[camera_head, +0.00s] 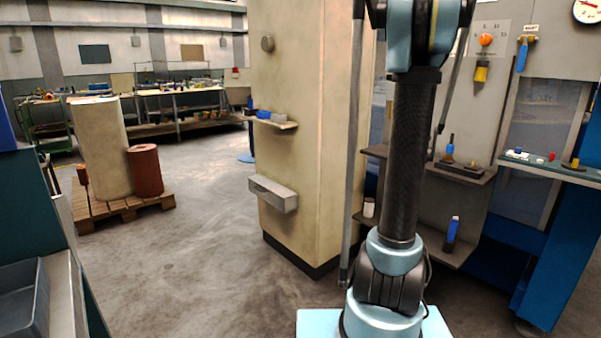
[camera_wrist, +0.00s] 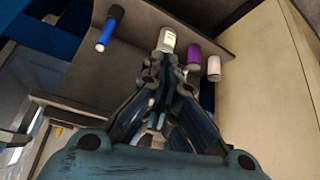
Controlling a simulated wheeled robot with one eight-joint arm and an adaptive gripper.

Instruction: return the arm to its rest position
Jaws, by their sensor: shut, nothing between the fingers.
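My gripper (camera_wrist: 166,64) shows in the wrist view, with its fingers drawn together and nothing held between them. Beyond the fingertips is a brown shelf (camera_wrist: 135,25) with a white canister (camera_wrist: 167,37) whose lower part lies behind the fingertips in the picture. I cannot tell how far the fingers are from it. In the head view my arm rises upright right of centre and runs out at the top edge. My gripper is not visible there.
A blue-and-black bottle (camera_wrist: 106,32), a purple canister (camera_wrist: 194,54) and a small white canister (camera_wrist: 213,68) line the shelf. In the head view a beige pillar (camera_head: 300,160) with small ledges stands close left of my arm. Shelves and a blue cabinet (camera_head: 560,250) are right. Floor at left-centre (camera_head: 190,250) is clear.

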